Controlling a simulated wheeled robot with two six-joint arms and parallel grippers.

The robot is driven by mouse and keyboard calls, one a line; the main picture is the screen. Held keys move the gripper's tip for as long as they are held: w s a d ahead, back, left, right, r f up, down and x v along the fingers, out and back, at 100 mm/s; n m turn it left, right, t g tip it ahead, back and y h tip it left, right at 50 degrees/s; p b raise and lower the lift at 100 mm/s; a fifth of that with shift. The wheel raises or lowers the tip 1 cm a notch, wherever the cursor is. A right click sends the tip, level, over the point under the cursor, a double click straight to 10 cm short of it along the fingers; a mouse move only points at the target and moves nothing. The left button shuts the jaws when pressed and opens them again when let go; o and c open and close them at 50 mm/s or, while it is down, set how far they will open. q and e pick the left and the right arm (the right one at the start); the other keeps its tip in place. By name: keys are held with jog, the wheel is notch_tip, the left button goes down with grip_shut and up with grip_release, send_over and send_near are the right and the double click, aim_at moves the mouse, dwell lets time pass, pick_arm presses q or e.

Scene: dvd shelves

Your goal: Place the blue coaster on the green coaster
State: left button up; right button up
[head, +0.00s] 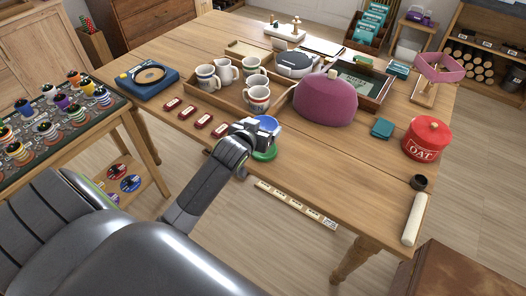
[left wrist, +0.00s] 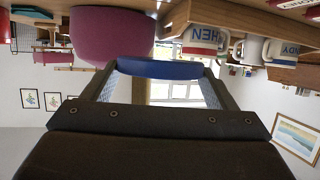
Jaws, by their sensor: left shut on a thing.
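The blue coaster (head: 268,124) is held between the fingers of my left gripper (head: 252,131) near the table's front edge. In the left wrist view the blue coaster (left wrist: 160,69) spans the gap between both fingertips. The green coaster (head: 265,155) shows just below the blue one in the head view, partly hidden by my left gripper. The blue coaster appears above it and apart from it; the exact height gap cannot be told. The green coaster does not show in the left wrist view. My right gripper is out of view.
Several dark red labelled pieces (head: 203,121) lie just left of my left gripper. A wooden tray with mugs (head: 257,98) stands behind it, and a purple rounded object (head: 325,101) stands right. A red tin (head: 427,138) is far right. The front right tabletop is mostly clear.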

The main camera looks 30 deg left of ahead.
pick_arm(q)
notch_tip(320, 180, down, 9)
jog(key=shift+r+b, duration=0.1)
jog(key=shift+b, duration=0.2)
jog(key=shift+f, duration=0.2)
jog(key=o, duration=0.9)
jog(key=shift+o, duration=0.2)
jog(key=shift+r, duration=0.1)
jog(key=shift+s+r, duration=0.15)
jog(key=v, duration=1.1)
jog(key=shift+s+r, duration=0.2)
jog(key=shift+s, duration=0.1)
